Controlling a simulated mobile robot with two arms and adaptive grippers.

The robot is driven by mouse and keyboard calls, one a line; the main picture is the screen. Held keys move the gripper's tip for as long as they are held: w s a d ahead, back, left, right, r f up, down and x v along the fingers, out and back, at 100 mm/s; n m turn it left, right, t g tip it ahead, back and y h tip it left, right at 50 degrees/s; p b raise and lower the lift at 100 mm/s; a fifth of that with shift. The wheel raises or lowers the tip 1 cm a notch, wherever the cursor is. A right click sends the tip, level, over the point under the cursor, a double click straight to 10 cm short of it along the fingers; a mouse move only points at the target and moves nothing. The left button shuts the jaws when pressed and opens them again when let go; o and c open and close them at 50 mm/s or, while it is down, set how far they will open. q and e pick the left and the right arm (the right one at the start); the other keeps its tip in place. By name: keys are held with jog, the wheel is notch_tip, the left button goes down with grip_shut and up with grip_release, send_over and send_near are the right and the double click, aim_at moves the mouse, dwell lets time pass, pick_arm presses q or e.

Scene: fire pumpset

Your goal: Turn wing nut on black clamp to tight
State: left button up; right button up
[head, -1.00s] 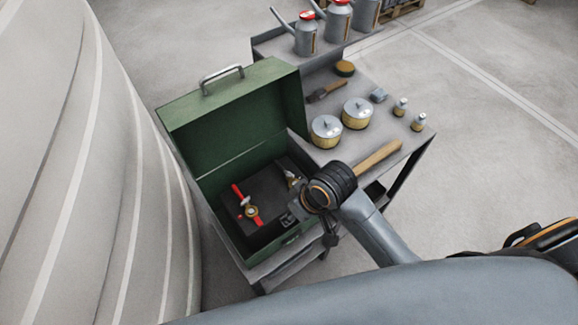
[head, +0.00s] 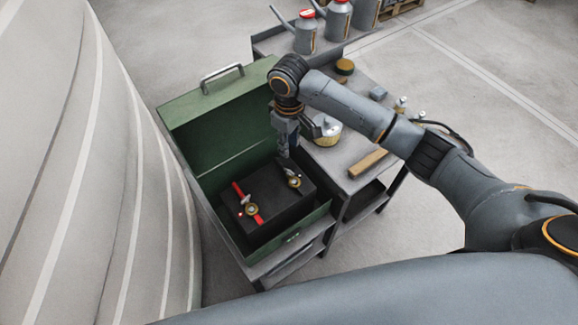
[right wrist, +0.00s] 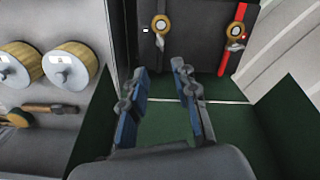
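The black clamp (head: 288,182) with a brass-coloured wing nut (head: 294,181) lies on the right part of a dark block in the green box. It shows at the top of the right wrist view (right wrist: 161,28). A red clamp (head: 240,192) with a similar nut lies to its left; it also shows in the right wrist view (right wrist: 224,58). My right gripper (head: 289,150) points down over the box, behind and above the black clamp and apart from it. Its fingers (right wrist: 158,70) are spread and empty. My left gripper is not in view.
The dark block (head: 277,212) fills much of the green box (head: 313,222), whose raised lid (head: 215,110) stands behind. A cart (head: 345,185) to the right carries tins (head: 326,137) and a wooden piece (head: 368,162). A large pale rounded surface (head: 120,180) rises at the left.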

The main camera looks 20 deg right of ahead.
aim_at(289, 171)
notch_tip(289, 171, down, 12)
jog(key=shift+r+p, duration=0.1)
jog(key=shift+p, duration=0.2)
grip_shut()
